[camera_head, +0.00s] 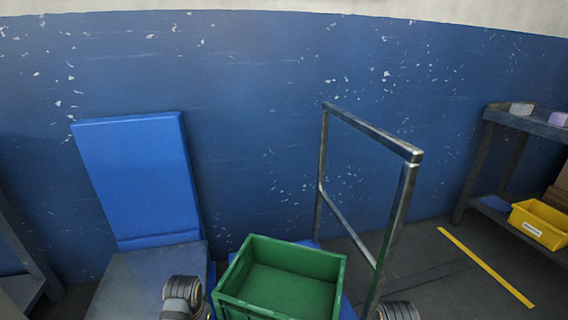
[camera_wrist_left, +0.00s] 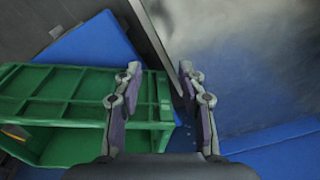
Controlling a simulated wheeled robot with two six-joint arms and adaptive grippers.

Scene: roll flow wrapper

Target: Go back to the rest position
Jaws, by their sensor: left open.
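My left gripper (camera_wrist_left: 160,78) is open in the left wrist view, with nothing between its two fingers. Its fingers reach over the side of a green crate (camera_wrist_left: 62,78); I cannot tell whether they touch it. In the head view the green crate (camera_head: 297,252) stands at the bottom middle, and the part of its inside that shows is empty. Parts of my arms show at the bottom edge of the head view, but neither gripper shows there. My right gripper is in neither view.
A metal frame handle (camera_head: 408,190) rises right of the crate. A blue upright panel (camera_head: 140,180) stands at the left by the blue wall. A shelf (camera_head: 528,122) with a yellow bin (camera_head: 540,224) is at the right. Floor with a yellow stripe (camera_head: 485,266) lies between handle and shelf.

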